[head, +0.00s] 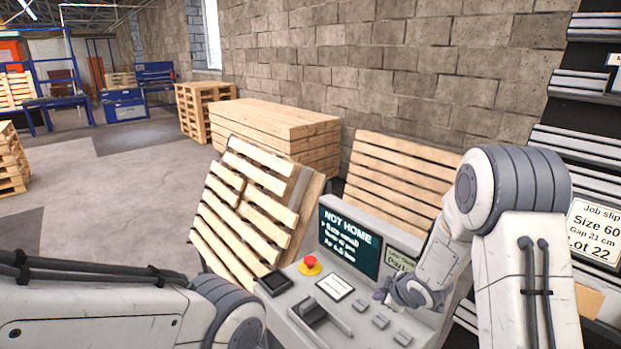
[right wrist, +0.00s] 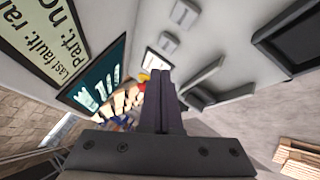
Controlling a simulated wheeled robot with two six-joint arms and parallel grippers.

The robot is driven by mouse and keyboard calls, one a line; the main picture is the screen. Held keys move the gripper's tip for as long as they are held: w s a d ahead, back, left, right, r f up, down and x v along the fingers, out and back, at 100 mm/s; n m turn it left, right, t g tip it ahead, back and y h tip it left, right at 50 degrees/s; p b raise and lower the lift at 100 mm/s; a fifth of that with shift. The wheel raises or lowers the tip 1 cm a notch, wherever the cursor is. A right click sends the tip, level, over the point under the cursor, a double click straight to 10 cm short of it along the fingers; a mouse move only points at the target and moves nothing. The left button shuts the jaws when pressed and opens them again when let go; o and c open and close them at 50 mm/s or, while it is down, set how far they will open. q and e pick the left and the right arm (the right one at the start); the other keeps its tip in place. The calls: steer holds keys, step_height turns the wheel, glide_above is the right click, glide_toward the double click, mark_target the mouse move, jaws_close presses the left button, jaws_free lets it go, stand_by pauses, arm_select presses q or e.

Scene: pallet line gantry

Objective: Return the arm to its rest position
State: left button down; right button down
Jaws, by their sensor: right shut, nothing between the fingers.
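My right gripper (head: 381,296) hangs low over the right side of a grey control console (head: 290,320). In the right wrist view its two dark fingers (right wrist: 163,85) are pressed together with nothing between them. The right arm is bent, with its large elbow joint at the right of the head view. I cannot tell whether the fingertips touch the panel. The console screen (head: 348,240) reads "NOT HOME", with smaller text too blurred to read. My left arm crosses the lower left of the head view; its gripper is out of view.
A black rack with a job slip (head: 594,232) stands right. Open floor (head: 120,185) lies left.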

steer(key=s+a+r+m+g+h, duration=0.1)
steer(key=s+a+r+m+g, duration=0.1)
steer(key=s+a+r, duration=0.45)
steer(key=s+a+r+m+g, duration=0.1)
steer(key=s+a+r+g, duration=0.1)
steer(key=s, duration=0.7)
steer(key=s+a+r+m+g, duration=0.1)
steer(key=s+a, duration=0.3)
steer(key=s, duration=0.6)
steer(key=s+a+r+g, duration=0.3)
steer(key=s, duration=0.6)
steer(key=shift+s+r+m, duration=0.15)
steer(key=shift+m, duration=0.25)
